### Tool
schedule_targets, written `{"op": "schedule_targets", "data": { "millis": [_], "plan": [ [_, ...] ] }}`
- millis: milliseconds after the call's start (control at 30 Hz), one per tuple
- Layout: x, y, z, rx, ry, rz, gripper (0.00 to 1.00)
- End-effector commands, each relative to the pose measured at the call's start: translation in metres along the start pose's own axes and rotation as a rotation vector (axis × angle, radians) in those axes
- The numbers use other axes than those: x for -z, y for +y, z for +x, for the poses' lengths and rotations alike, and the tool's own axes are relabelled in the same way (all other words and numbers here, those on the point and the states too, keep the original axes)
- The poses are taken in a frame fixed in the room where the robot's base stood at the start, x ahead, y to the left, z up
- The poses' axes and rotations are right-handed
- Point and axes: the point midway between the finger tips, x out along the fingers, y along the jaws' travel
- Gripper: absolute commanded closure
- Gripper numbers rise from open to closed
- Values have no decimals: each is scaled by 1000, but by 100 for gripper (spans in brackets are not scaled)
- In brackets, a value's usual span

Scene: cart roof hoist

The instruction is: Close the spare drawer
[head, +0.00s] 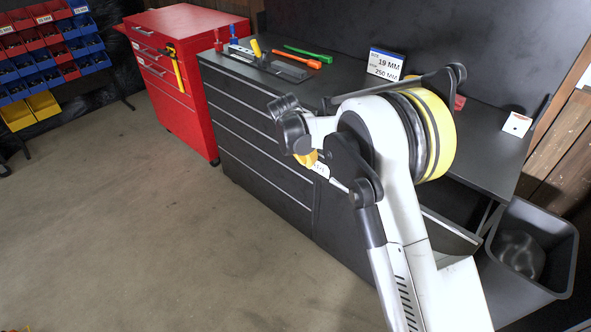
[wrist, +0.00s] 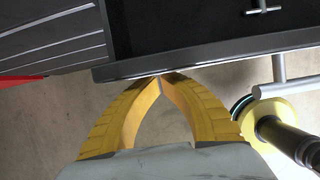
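The spare drawer seems to be the open drawer (head: 458,236) in the right part of the dark workbench in the head view, partly hidden behind my arm. In the wrist view, an open drawer's grey front edge (wrist: 215,60) crosses the upper part, with a dark interior beyond it. A metal T-shaped piece (wrist: 263,9) shows there. My gripper (wrist: 160,79) has its yellow fingers meeting at the tips, with nothing seen between them. The tips are at or very near the drawer's edge; contact cannot be told. In the head view the gripper is mostly hidden.
The workbench top (head: 478,150) holds tools and a size sign (head: 386,64). Closed drawers (head: 255,145) fill its left part. A red cabinet (head: 180,105) stands left of it. A grey bin (head: 530,250) stands at the right. The floor (head: 130,240) on the left is clear.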

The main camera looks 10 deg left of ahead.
Motion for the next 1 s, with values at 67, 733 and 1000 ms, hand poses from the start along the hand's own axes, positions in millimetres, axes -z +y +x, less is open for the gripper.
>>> {"op": "schedule_targets", "data": {
  "millis": [67,733,1000],
  "plan": [
    [-20,-1,8,1,-1,5,100],
    [-140,0,56,0,-1,1,100],
    [-148,0,59,0,-1,1,100]
  ]
}}
